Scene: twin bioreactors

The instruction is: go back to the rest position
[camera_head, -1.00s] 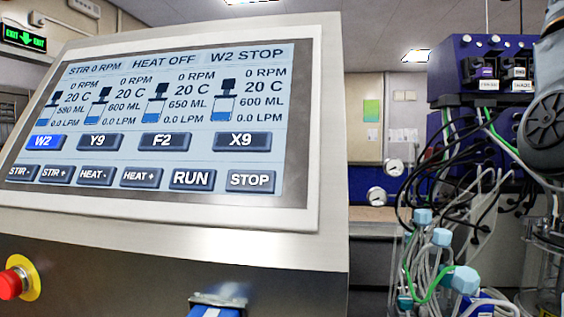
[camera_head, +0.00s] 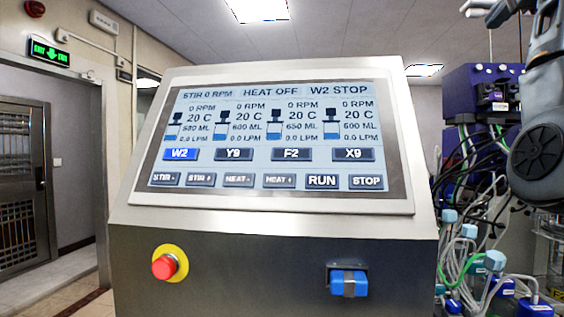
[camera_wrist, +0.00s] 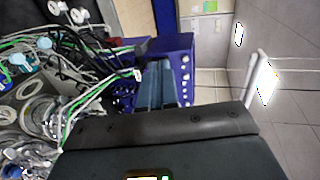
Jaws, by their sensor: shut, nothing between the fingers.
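My gripper (camera_wrist: 163,68) shows in the wrist view as two narrow fingers close together with nothing between them. They point toward a blue-purple bioreactor unit (camera_wrist: 186,45), apart from it as far as I can tell. In the head view my raised arm is at the right edge, in front of the bioreactor equipment. The control console (camera_head: 270,240) stands in the middle of the head view. Its lit screen (camera_head: 275,135) reads STIR 0 RPM, HEAT OFF and W2 STOP, with the W2 button highlighted.
A red emergency button (camera_head: 165,267) and a blue connector (camera_head: 349,283) are on the console front. Tubes and cables with pale blue caps (camera_head: 495,260) crowd the right side, close below my arm. A barred metal door (camera_head: 22,180) and open floor are at the left.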

